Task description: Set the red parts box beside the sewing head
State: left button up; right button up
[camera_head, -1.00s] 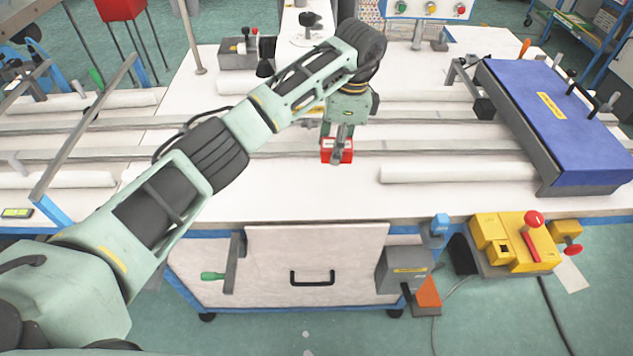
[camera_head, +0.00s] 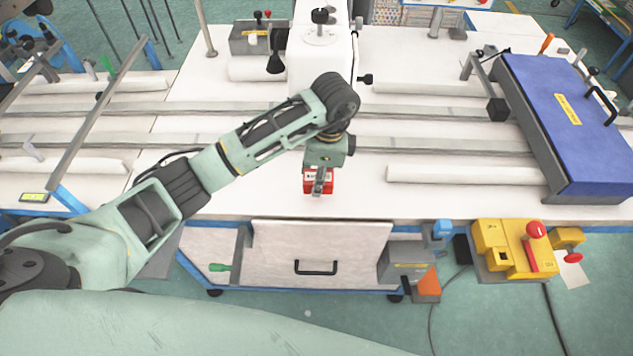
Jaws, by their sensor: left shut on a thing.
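The red parts box (camera_head: 329,184) is small, with a pale label on top. It is near the front edge of the white table, below the middle of the picture. My left gripper (camera_head: 319,184) points down and is shut on the box, its fingers hiding part of it. I cannot tell whether the box touches the table. The sewing head (camera_head: 321,50) is the white upright unit with a black knob on top, behind my left arm at the top middle. My right gripper is not in view.
A blue-topped unit (camera_head: 562,115) stands at the right of the table. White rollers (camera_head: 460,175) and metal rails (camera_head: 415,143) cross the tabletop. A grey box (camera_head: 258,38) stands left of the sewing head. A yellow control box (camera_head: 513,247) sits at the front right. Bare table lies left of the red box.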

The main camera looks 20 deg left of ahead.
pick_arm(q)
jog(key=f, duration=0.2)
jog(key=f+p, duration=0.1)
jog(key=shift+s+f, duration=0.2)
jog(key=shift+f, duration=0.65)
jog(key=o, duration=1.2)
jog(key=shift+a, duration=0.1)
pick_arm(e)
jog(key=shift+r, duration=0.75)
